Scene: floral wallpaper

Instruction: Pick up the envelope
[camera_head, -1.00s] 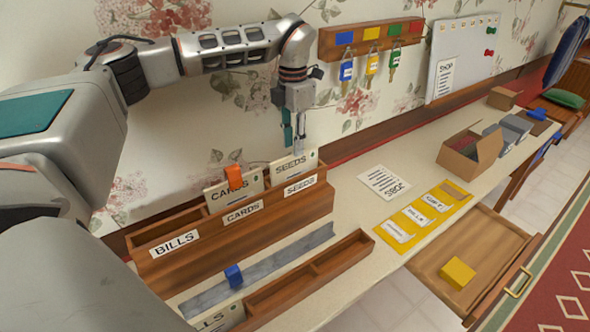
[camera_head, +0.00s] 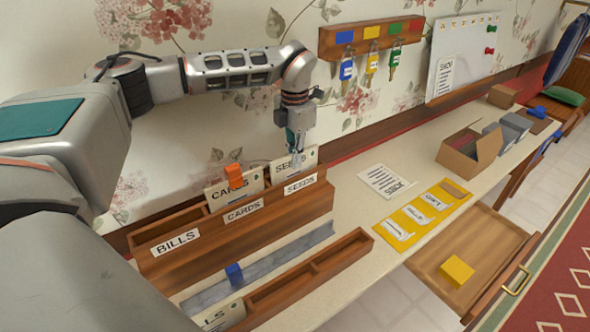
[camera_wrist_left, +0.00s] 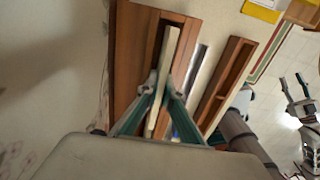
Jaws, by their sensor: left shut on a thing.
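The cream envelope marked SEEDS (camera_head: 281,170) stands upright in the SEEDS compartment of the wooden sorter (camera_head: 215,254). My left gripper (camera_head: 297,158) is above that compartment, shut on the envelope's top edge, and covers part of its lettering. In the left wrist view the envelope (camera_wrist_left: 163,62) shows edge-on between the fingertips of the left gripper (camera_wrist_left: 164,92). Another envelope marked CARDS (camera_head: 222,193), with an orange clip, stands in the CARDS compartment.
A low wooden tray (camera_head: 325,259) and a grey strip with a blue block (camera_head: 234,274) lie in front of the sorter. A key rack (camera_head: 360,36) hangs on the wall behind. A yellow board (camera_head: 424,215) and open cardboard box (camera_head: 468,150) are to the right.

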